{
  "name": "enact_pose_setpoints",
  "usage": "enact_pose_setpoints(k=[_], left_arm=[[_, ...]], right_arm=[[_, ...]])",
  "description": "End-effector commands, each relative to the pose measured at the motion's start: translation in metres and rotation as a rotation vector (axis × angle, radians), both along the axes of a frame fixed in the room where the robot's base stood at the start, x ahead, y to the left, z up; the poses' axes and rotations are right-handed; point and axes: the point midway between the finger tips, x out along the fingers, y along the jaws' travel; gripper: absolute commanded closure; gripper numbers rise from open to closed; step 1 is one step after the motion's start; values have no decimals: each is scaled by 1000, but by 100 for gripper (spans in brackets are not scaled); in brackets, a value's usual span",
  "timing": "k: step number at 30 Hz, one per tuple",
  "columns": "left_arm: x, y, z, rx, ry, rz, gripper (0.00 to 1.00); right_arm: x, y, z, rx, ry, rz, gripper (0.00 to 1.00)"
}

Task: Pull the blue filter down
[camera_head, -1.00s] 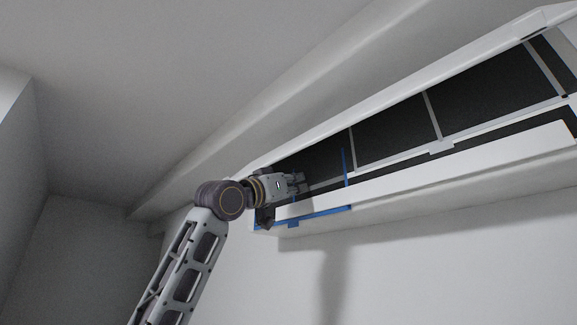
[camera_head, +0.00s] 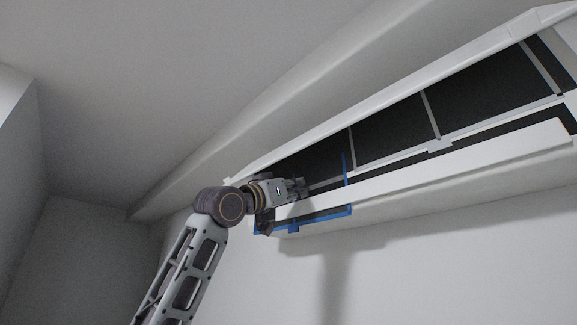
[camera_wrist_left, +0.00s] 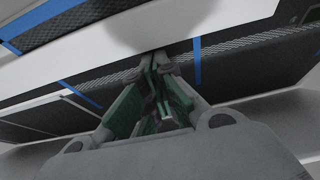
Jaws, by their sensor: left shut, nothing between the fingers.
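The blue filter (camera_head: 338,212) has a thin blue frame around a dark mesh. In the head view its lower edge shows below the long white front strip of the ventilator, and an upright blue bar shows above that strip. My left gripper (camera_head: 301,186) is at the filter's left part, at the strip's upper edge. In the left wrist view the filter's blue frame (camera_wrist_left: 197,62) shows beside the left gripper (camera_wrist_left: 158,60). Its fingers are together with nothing between them. Whether the fingertips touch the filter cannot be told. My right gripper is not in view.
The ventilator's long white front strip (camera_head: 450,160) runs up to the right, with dark filter panels (camera_head: 390,127) behind it. A pale wall lies below, and the grey ceiling (camera_head: 150,80) is above. The space below the ventilator is free.

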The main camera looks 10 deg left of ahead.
Motion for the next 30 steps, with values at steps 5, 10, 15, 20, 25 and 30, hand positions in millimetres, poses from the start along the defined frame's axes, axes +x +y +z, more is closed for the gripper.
enact_pose_setpoints(k=[5, 10, 15, 20, 25, 30], left_arm=[[3, -1, -6, 3, 6, 0, 100], [3, -2, -9, 3, 6, 0, 100], [3, -2, -12, 4, 8, 0, 100], [5, -3, -16, 6, 13, -1, 100], [5, -4, -21, 8, 15, -2, 100], [6, -4, -23, 8, 15, -3, 100]], right_arm=[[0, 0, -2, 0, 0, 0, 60], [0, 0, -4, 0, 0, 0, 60], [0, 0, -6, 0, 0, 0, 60], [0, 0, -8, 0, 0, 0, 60], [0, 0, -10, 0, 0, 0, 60], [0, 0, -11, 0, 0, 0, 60]])
